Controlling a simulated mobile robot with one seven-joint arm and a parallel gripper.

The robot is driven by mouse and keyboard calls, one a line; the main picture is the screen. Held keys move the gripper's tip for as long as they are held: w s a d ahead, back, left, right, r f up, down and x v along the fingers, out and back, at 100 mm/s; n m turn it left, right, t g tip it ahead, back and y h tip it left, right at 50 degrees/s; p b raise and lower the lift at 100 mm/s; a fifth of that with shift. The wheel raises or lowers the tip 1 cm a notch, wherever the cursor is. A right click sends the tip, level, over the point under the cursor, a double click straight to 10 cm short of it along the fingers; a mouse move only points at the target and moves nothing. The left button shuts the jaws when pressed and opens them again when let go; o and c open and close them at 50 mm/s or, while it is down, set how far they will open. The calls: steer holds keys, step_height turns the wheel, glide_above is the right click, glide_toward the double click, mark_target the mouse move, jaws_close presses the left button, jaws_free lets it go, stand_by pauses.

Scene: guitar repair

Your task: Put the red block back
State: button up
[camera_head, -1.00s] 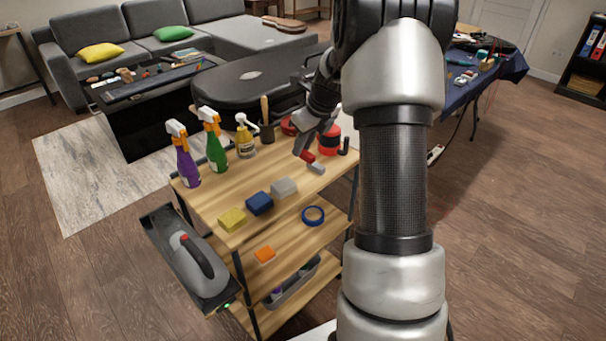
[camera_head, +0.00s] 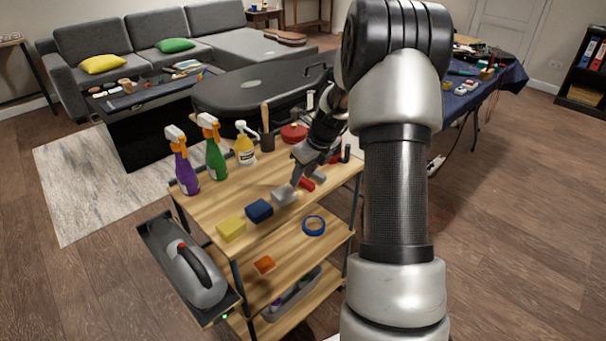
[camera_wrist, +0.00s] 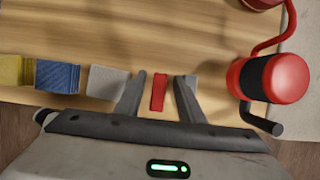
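My gripper (camera_head: 306,180) is low over the cart top, around the red block. In the wrist view my gripper (camera_wrist: 159,92) is open, with a finger on each side of the red block (camera_wrist: 158,92) and a visible gap on both sides. The grey block (camera_wrist: 105,82) lies left of the left finger.
A blue block (camera_head: 259,211) and a yellow block (camera_head: 231,229) continue the row to the left. Spray bottles (camera_head: 214,155) stand along the back left. Blue tape (camera_head: 313,226) is on the lower shelf.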

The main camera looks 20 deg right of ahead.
steer(key=p+v, duration=0.3)
steer(key=v, duration=0.9)
